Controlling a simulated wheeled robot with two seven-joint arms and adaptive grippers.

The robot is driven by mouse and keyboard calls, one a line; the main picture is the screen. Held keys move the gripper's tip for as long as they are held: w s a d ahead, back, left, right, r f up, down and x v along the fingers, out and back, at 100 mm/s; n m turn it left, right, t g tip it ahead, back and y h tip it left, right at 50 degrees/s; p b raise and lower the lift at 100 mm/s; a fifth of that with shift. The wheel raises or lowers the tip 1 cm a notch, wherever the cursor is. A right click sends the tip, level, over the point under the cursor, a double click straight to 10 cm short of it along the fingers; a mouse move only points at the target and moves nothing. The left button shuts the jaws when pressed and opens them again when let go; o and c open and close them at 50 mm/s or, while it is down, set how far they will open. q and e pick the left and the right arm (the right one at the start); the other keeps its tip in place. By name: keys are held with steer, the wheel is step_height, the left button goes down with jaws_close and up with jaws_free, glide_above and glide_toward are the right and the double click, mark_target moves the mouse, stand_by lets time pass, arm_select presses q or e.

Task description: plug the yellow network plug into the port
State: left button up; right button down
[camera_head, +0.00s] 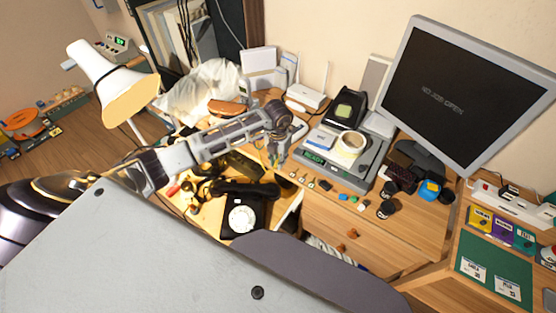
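My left gripper (278,158) points down over the desk top, just left of a grey device (345,182) with a green "READY" display. Its fingers are small here, and I cannot tell whether they are open or hold anything. I cannot make out the yellow network plug for certain. Several small plug-like pieces (325,185) lie on the desk in front of the grey device. The port cannot be made out either. A white router-like box (305,97) stands behind the device. My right gripper is not in view.
A black dial phone (242,215) sits in the open drawer area below my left arm. A large monitor (465,90) stands at the right. A tape roll (351,142) rests on the grey device. Dark round pieces (386,208) lie near the desk's front edge. A white lamp (112,80) is at left.

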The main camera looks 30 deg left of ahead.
arm_select(q)
steer(key=shift+c, duration=1.3)
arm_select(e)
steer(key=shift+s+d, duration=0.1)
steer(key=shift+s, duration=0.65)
arm_select(q)
steer(key=shift+r, duration=0.1)
